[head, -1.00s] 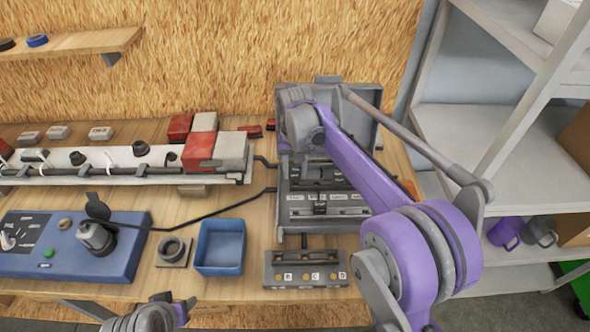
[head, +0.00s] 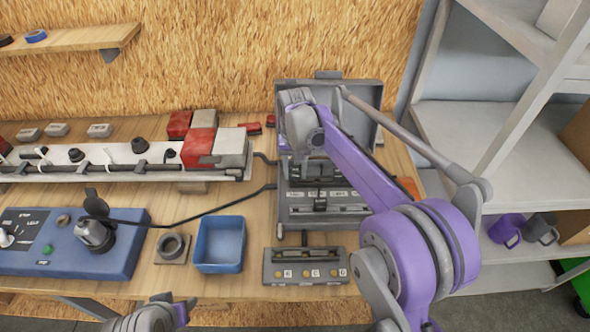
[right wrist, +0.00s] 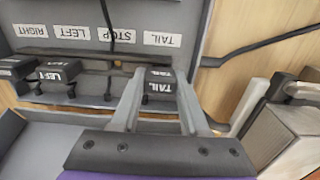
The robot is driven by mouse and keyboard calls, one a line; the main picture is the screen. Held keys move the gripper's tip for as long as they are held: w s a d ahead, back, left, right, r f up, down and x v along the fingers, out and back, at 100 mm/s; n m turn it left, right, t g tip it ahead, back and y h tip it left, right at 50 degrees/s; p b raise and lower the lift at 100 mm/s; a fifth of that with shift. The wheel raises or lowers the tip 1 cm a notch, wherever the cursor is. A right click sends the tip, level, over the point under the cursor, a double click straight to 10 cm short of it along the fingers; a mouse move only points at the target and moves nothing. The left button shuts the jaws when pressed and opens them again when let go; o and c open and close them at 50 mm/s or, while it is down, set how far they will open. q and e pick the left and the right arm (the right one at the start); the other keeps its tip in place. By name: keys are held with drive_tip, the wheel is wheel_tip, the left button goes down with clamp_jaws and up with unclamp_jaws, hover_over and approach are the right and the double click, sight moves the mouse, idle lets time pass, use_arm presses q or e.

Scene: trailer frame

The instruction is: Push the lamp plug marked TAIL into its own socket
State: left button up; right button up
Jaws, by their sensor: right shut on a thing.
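In the right wrist view the dark TAIL plug (right wrist: 160,84), with white lettering, sits between the two fingers of my right gripper (right wrist: 160,78). The gripper is shut on it. The plug is at the socket row, in line with the TAIL label (right wrist: 162,39); how deep it sits I cannot tell. In the head view my right gripper (head: 318,168) is over the open grey case (head: 338,208), and the arm partly hides it. My left gripper (head: 182,309) is at the bottom edge, away from the case; its jaws do not show clearly.
A dark LEFT plug (right wrist: 57,72) is left of my right gripper. A grey box with lettered buttons (head: 308,268) stands in front of the case. A blue tray (head: 219,243) and blue control panel (head: 65,250) are to the left. Black cables run into the case.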

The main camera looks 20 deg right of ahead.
sight(295, 169)
use_arm(q)
drive_tip(key=shift+f, duration=0.2)
use_arm(e)
drive_tip(key=shift+f, duration=0.3)
use_arm(q)
drive_tip(key=shift+s+d, duration=0.1)
use_arm(e)
drive_tip(key=o, duration=1.2)
drive_tip(key=shift+o, duration=0.2)
drive_tip(key=shift+r, duration=0.1)
use_arm(q)
drive_tip(key=shift+w+r+p, duration=0.3)
drive_tip(key=shift+r+p, duration=0.15)
drive_tip(key=shift+r, duration=0.3)
use_arm(e)
drive_tip(key=shift+a+r, duration=0.1)
drive_tip(key=shift+r, duration=0.9)
drive_tip(key=shift+r+p, duration=1.1)
drive_tip(key=shift+r, duration=1.4)
use_arm(q)
drive_tip(key=r, duration=0.1)
drive_tip(key=w+r, duration=0.1)
drive_tip(key=r, duration=0.1)
drive_tip(key=shift+w, duration=0.25)
drive_tip(key=shift+s, duration=0.15)
use_arm(e)
drive_tip(key=shift+f, duration=0.15)
